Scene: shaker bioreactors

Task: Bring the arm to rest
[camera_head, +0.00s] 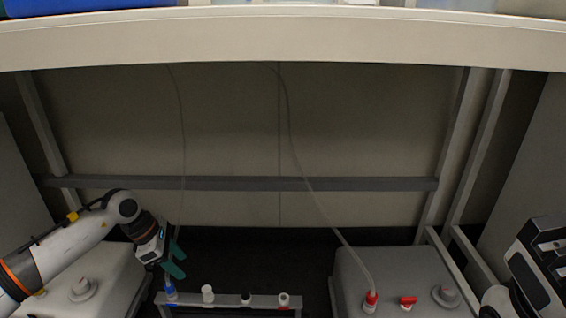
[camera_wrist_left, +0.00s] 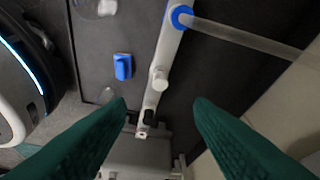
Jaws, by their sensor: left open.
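My left gripper (camera_head: 174,262) has green fingers and hangs above the left end of the grey rack (camera_head: 235,301), near a blue connector (camera_head: 170,291) with a tube. In the left wrist view the left gripper (camera_wrist_left: 160,115) is open, with its two green fingers wide apart and nothing between them. The blue connector (camera_wrist_left: 179,17) and its clear tube (camera_wrist_left: 245,38) lie ahead, beyond the fingertips. At the right edge of the head view is a dark part of my right arm; the right gripper's fingers cannot be made out.
A grey container (camera_head: 405,270) at right carries a red connector (camera_head: 371,298) with a tube and a red cap (camera_head: 407,301). A pale container (camera_head: 100,270) stands below my left arm. A blue cap (camera_wrist_left: 123,66) sits on a dark surface. A bench edge (camera_head: 300,40) spans the top.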

